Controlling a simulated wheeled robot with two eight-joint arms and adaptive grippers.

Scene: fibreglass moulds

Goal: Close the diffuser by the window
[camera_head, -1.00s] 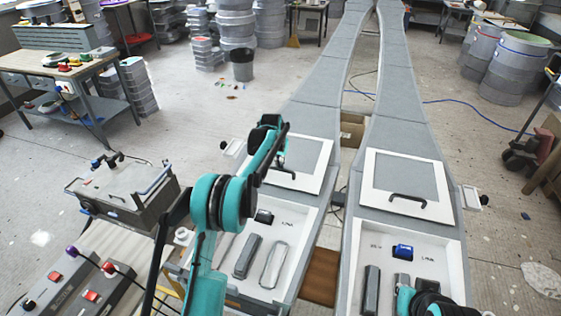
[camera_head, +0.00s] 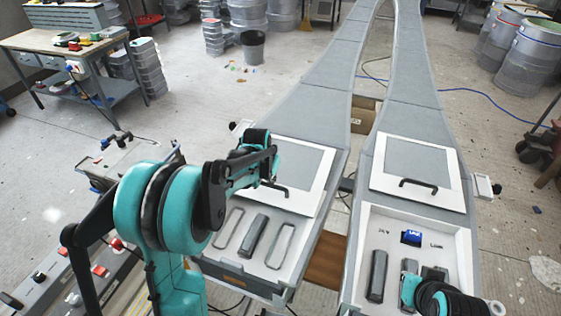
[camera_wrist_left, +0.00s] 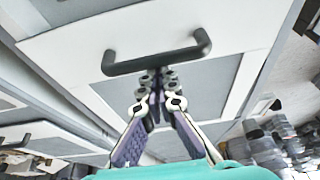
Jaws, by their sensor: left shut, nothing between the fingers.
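Two long grey bodies lie side by side, each with a white-framed sliding panel and a black handle. The left panel (camera_head: 305,172) covers the far part of the left white tray (camera_head: 222,263). Its handle (camera_head: 279,187) also shows across the upper middle of the left wrist view (camera_wrist_left: 155,60). My left gripper (camera_head: 265,178) is at this handle, shut with nothing between its fingers; its tips (camera_wrist_left: 157,84) show right by the bar, and contact is unclear. The right panel (camera_head: 413,160) has its own handle (camera_head: 418,186). No window is in view.
The right tray (camera_head: 464,245) holds a blue item (camera_head: 412,237) and dark grey bars; my right arm covers its near part, hiding that gripper. A control box (camera_head: 125,152) stands at left. A gap runs between the grey bodies.

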